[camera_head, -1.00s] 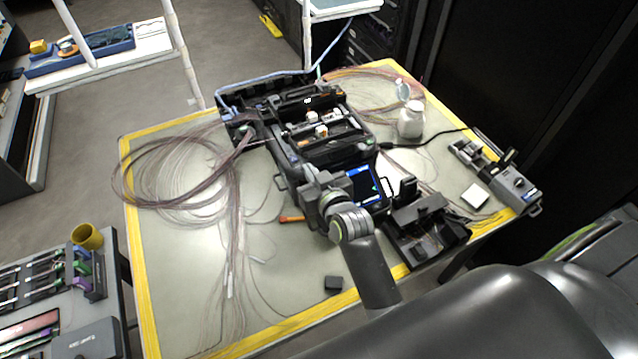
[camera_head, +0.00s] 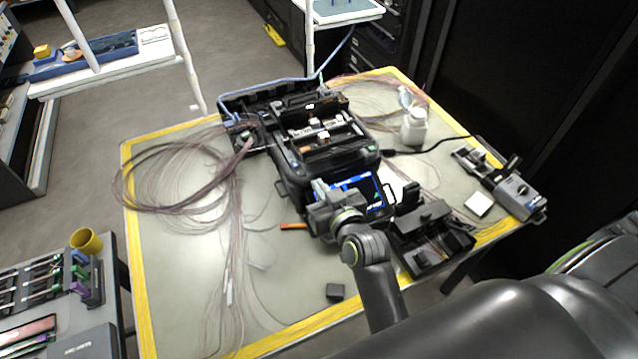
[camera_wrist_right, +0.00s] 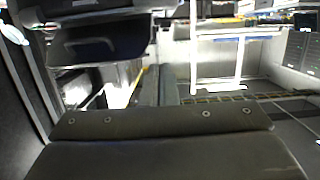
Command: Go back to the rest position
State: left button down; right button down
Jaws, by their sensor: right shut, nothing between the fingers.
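My right gripper (camera_head: 320,190) is over the front part of the black fusion splicer, in front of its lit blue screen (camera_head: 366,190). It covers part of the screen. In the right wrist view its two fingers (camera_wrist_right: 159,85) are together, with nothing between them. The splicer (camera_head: 290,172) stands on the table with its lid raised and its inside uncovered. I cannot tell the exact height of the gripper above the splicer. My left gripper is not in view.
The yellow-edged table (camera_head: 190,290) carries coiled fibres (camera_head: 165,185) on the left, a white bottle (camera_head: 414,126), a black device (camera_head: 430,235) and a grey device (camera_head: 515,195) on the right. The front left is mostly clear.

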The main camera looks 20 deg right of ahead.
jog(key=shift+f, duration=0.1)
jog(key=s+d+f+g+h, duration=0.15)
jog(key=s+d+g, duration=0.25)
jog(key=s, duration=0.5)
jog(key=s+d+f+m+g, duration=0.1)
jog(key=s+d+f+g, duration=0.25)
jog(key=s, duration=0.55)
jog(key=s+d+f+g+h, duration=0.1)
jog(key=s+d+g, duration=0.35)
jog(key=s, duration=0.45)
notch_tip(320, 180, down, 28)
jog(key=g+b, duration=0.1)
jog(key=b, duration=0.2)
jog(key=s+f+g+b, duration=0.1)
jog(key=s+f, duration=1.3)
jog(key=f, duration=0.3)
jog(key=shift+s+a+f+y+b, duration=0.3)
jog(key=shift+a+y+b, duration=0.05)
jog(key=shift+a+y, duration=0.1)
